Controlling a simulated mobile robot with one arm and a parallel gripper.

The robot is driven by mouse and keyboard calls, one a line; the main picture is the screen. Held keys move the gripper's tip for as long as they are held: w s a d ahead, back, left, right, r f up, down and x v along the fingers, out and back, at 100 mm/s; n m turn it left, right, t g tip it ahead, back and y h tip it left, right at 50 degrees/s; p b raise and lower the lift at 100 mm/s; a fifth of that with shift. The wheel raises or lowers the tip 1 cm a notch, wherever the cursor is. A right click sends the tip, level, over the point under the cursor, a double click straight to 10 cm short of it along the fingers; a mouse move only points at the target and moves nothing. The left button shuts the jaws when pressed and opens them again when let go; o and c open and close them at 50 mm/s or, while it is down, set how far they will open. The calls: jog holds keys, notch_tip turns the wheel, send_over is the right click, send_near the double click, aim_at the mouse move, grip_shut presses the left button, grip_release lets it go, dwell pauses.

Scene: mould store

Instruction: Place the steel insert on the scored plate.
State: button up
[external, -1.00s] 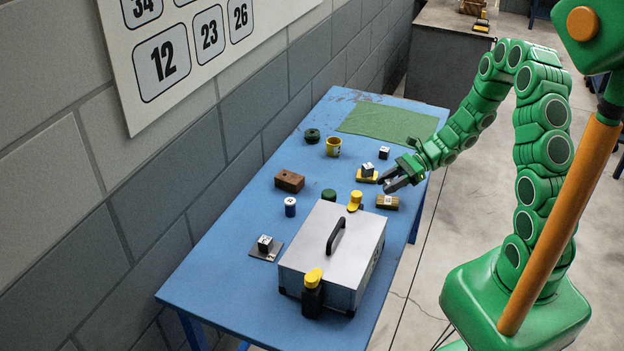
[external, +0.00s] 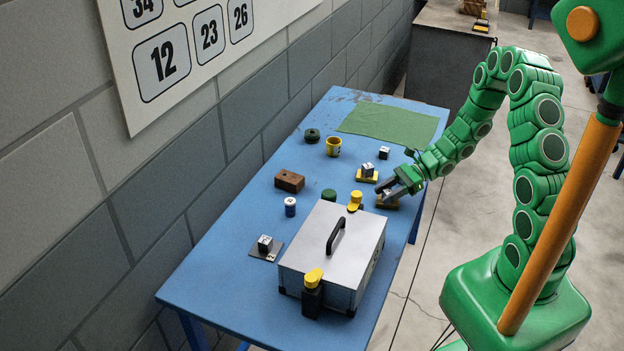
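My gripper (external: 388,191) is low over a small brown-and-yellow plate (external: 382,204) near the table's right edge. Its fingers hide most of that plate and the pale piece on it, so I cannot tell whether they touch or hold it. Small cubes with light tops stand nearby: one on a yellow plate (external: 367,170), one bare on the table (external: 384,153), and one on a dark grey plate (external: 257,254) at the left. Which cube is the steel insert, and which plate is scored, is too small to tell.
A large grey case (external: 310,245) with a black handle fills the table's near part. A brown block (external: 289,181) lies left. A green mat (external: 390,123) covers the far end.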

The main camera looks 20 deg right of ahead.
jog(key=o, duration=0.3)
jog(key=shift+r, duration=0.15)
jog(key=v, duration=1.2)
jog(key=shift+d, duration=0.1)
jog(key=s+a+r+n+g+h, duration=0.35)
jog(key=s+r+n+h, duration=0.25)
jog(key=s+r+n, duration=0.7)
jog(key=shift+s+d+r+n+t+h, duration=0.3)
jog(key=shift+s+d+r+n+h, duration=0.8)
jog(key=shift+s, duration=1.4)
jog(key=shift+s+d+r+n+t+h, duration=0.25)
jog(key=shift+s+d+r+n+h, duration=0.3)
jog(key=shift+s+d+r+h, duration=1.2)
jog(key=shift+s+d+r+n+t+h, duration=0.4)
jog(key=shift+s+d+n+h, duration=0.45)
jog(key=shift+s+d, duration=1.6)
jog(key=shift+s+a, duration=0.75)
jog(key=shift+a, duration=0.05)
